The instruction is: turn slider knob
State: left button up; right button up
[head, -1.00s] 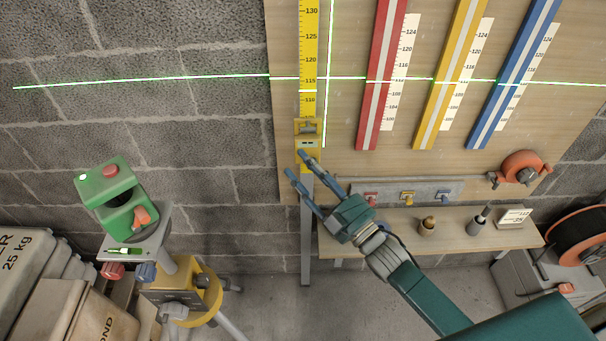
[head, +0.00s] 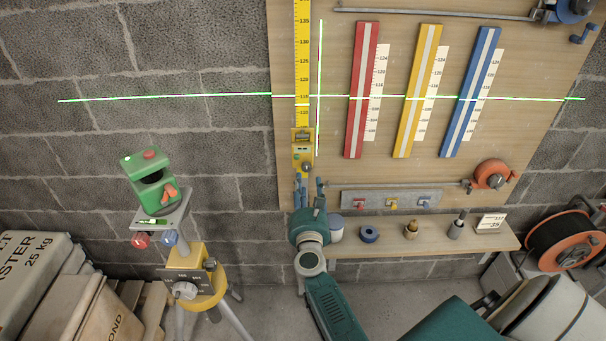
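The yellow slider (head: 302,150) sits on the yellow ruler (head: 303,60) near its lower end, on the wooden board. A small dark knob (head: 306,167) shows on the slider's lower front. My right gripper (head: 309,181) points up just below the slider, its blue fingers apart with a gap between them. The fingertips are close under the knob; I cannot tell whether they touch the slider. Nothing shows between the fingers. My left gripper is not in view.
Red (head: 366,90), yellow (head: 418,90) and blue (head: 471,92) strips hang on the board. A shelf (head: 440,243) with small items lies right of my gripper. A green laser level (head: 150,182) stands on a tripod at left. An orange reel (head: 565,240) is at right.

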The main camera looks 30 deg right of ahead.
aim_at(307, 168)
jog(key=x, duration=0.3)
jog(key=shift+w+d+b, duration=0.15)
jog(key=shift+w+b, duration=0.05)
jog(key=shift+b, duration=0.1)
jog(key=shift+x, duration=1.05)
jog(key=shift+w+d+b, duration=0.25)
jog(key=shift+w+b, duration=0.05)
jog(key=shift+w, duration=0.15)
jog(key=shift+r, duration=0.1)
jog(key=c, duration=0.8)
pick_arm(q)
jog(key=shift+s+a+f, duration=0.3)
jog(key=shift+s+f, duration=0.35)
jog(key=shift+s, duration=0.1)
pick_arm(e)
grip_shut()
